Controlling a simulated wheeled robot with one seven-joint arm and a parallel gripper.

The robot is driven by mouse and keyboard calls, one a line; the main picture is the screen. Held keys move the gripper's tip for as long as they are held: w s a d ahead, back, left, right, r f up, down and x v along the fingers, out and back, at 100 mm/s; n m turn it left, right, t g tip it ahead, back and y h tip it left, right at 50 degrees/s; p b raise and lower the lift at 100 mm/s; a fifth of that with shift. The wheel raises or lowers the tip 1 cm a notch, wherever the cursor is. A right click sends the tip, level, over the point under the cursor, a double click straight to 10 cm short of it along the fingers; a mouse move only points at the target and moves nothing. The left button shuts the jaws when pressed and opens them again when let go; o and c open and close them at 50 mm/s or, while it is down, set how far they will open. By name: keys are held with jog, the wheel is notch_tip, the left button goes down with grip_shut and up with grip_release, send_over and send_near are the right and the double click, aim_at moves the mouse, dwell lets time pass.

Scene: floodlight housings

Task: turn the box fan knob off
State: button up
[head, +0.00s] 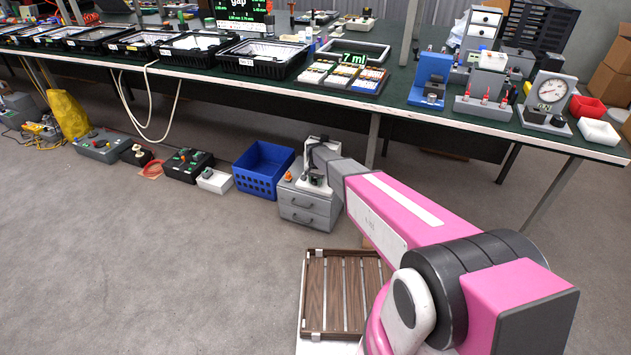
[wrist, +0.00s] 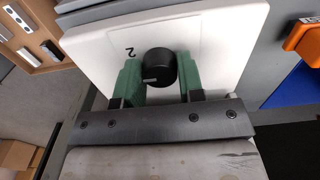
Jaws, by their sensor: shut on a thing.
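In the wrist view the box fan knob (wrist: 158,64) is a round black knob with a pale mark near its lower left edge. It sits on a white panel (wrist: 225,40), with an upside-down printed "2" to the knob's left. My gripper (wrist: 157,75) has green fingers on both sides of the knob and is shut on it. Most of the panel's other markings are hidden or too faint to read. In the head view my pink arm reaches down to a grey drawer unit (head: 308,212); the knob is too small or hidden there to make out.
An orange object (wrist: 303,40) stands close to the panel's right. A blue crate (head: 252,176) is left of the drawer unit, and a wooden slatted tray (head: 307,290) lies in front. The long table (head: 403,111) overhangs behind. Open floor lies at the left.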

aim_at(315, 180)
jog(key=n, duration=0.4)
jog(key=shift+n, duration=0.4)
jog(key=n, duration=0.9)
jog(key=shift+n, duration=2.1)
jog(key=o, duration=0.9)
notch_tip(315, 180, up, 11)
jog(key=shift+f, duration=0.1)
